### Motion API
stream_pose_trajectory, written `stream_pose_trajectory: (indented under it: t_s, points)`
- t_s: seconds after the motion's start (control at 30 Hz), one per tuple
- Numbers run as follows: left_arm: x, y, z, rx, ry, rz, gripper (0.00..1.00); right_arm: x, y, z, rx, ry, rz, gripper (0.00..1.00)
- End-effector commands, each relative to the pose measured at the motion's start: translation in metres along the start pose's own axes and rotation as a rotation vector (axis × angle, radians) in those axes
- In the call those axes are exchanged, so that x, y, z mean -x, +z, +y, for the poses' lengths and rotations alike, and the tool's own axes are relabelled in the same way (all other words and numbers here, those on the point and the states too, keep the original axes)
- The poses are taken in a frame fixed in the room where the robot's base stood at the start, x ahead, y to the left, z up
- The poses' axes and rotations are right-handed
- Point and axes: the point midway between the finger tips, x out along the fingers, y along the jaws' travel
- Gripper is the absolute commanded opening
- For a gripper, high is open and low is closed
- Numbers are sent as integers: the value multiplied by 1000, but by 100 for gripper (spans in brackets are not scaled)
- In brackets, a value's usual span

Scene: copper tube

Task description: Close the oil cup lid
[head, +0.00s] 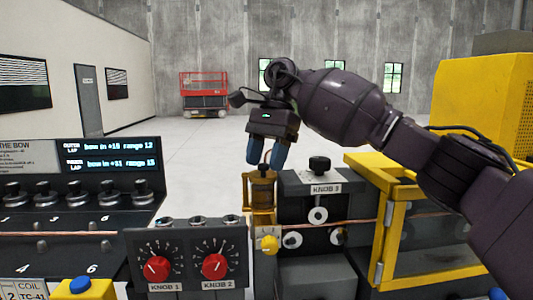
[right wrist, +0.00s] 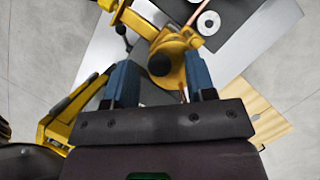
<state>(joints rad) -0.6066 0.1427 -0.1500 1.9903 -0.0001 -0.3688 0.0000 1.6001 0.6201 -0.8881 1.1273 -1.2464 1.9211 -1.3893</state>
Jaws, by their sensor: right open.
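The oil cup (head: 262,196) is a small amber and brass cup in a yellow frame, left of the KNOB 3 block. My right gripper (head: 267,158) points down just above it, its blue fingers apart. In the right wrist view, a round yellow part of the cup (right wrist: 172,68) with a dark round end shows between the open fingers (right wrist: 160,82). I cannot tell whether a finger touches it, or how the lid stands, as the gripper partly covers the top. My left gripper is not in view.
The KNOB 3 block (head: 319,183) with its black knob stands close right of the cup. A yellow-framed guard (head: 393,240) is further right. A panel with two red knobs (head: 186,262) is front left. A copper tube (head: 60,234) runs across.

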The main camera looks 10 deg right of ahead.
Motion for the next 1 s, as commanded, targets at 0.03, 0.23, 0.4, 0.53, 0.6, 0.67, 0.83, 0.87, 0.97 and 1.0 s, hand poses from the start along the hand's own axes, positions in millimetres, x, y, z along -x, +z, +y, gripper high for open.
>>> stream_pose_trajectory:
  t_s: [0.03,0.23,0.4,0.53,0.6,0.67,0.83,0.87,0.97,1.0]
  points:
    - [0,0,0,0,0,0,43,1,0,0,0,0,0,50]
    - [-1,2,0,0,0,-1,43,20,0,-1,-2,-2,0,50]
    - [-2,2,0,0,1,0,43,50,0,-1,-2,-2,1,50]
    - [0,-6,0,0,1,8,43,74,2,0,-3,-1,4,50]
    - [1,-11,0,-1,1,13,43,85,2,0,-3,-4,4,50]
    - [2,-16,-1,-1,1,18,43,92,2,0,-2,-1,4,50]
    - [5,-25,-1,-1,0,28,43,104,2,0,-1,-1,2,50]
    - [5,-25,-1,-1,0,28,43,106,1,0,-1,-1,1,50]
    - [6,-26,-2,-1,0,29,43,108,1,0,0,-1,1,50]
    - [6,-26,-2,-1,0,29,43,108,1,0,0,-1,1,50]
